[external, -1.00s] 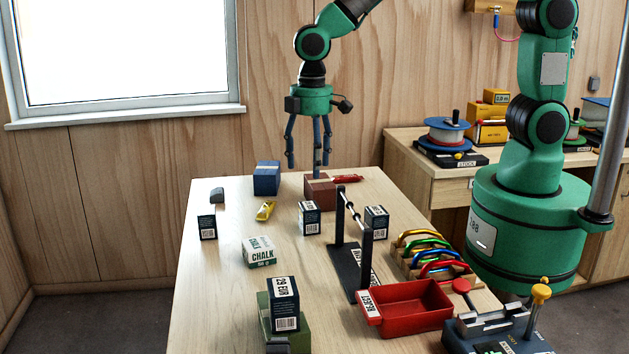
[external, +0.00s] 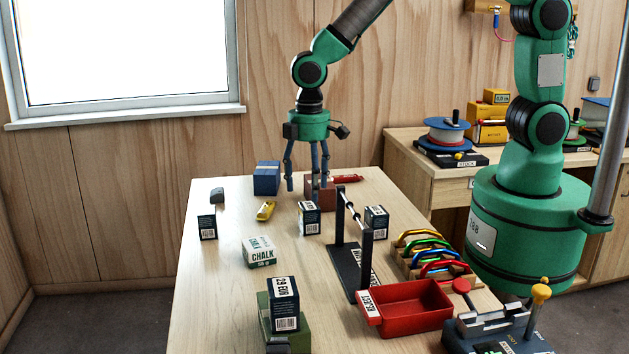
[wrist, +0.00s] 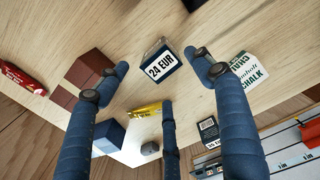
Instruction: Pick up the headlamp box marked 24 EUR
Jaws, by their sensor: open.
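The headlamp box marked 24 EUR (wrist: 161,66) is dark with a white label face. In the wrist view it lies just beyond the gap between my fingertips. In the external view it appears to be the small dark box (external: 309,219) standing upright near the middle of the table, its label too small to read there. My gripper (external: 307,190) has three blue fingers and is open and empty. It hangs pointing down, above and slightly behind that box. In the wrist view the spread fingers (wrist: 162,83) frame the view, apart from the box.
Similar dark boxes stand to the left (external: 208,228) and right (external: 376,222); a 29 EUR box (external: 285,303) sits on a green block. A chalk box (external: 259,252), yellow item (external: 265,211), brown block (external: 312,188), blue box (external: 266,178), black bar stand (external: 348,268) and red tray (external: 413,304) surround it.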

